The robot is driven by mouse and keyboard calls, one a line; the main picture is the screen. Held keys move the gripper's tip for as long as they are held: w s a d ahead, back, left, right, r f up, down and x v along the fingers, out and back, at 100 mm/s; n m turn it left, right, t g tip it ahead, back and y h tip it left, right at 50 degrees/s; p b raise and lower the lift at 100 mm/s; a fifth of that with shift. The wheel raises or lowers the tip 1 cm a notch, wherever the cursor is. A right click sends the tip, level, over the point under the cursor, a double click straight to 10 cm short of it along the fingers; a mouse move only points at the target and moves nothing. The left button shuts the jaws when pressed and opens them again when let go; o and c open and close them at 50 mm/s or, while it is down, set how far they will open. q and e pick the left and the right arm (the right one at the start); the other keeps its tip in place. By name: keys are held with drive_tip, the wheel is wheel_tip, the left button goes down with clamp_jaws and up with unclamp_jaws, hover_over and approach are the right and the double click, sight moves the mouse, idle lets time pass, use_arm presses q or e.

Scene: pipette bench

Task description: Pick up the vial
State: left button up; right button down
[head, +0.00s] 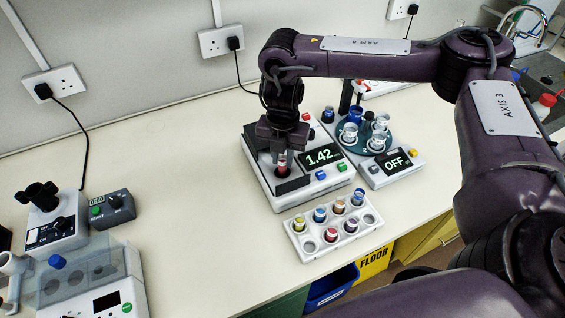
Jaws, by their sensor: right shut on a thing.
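My right gripper (282,157) points down over the pan of a white balance (305,192) whose display reads 1.42. It is shut on a small vial (282,166) with a red band. The vial looks upright, at or just above the dark pan; I cannot tell whether it touches. The gripper hides the vial's upper part. A white rack (320,245) in front of the balance holds several vials with coloured bands, and some of its holes are empty. My left gripper is out of view.
Right of the balance stands a device with a display reading OFF (395,162), carrying a round plate with beakers. Lab devices (90,275) stand at the lower left. A blue bin (332,288) is below the bench edge. The bench's middle left is clear.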

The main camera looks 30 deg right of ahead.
sight(282, 173)
use_arm(q)
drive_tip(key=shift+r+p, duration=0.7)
drive_tip(key=shift+p, duration=0.2)
use_arm(e)
wheel_tip(282, 173, up, 18)
drive_tip(key=shift+f, duration=0.25)
drive_tip(key=shift+s+a, duration=0.1)
drive_tip(key=shift+s, duration=0.05)
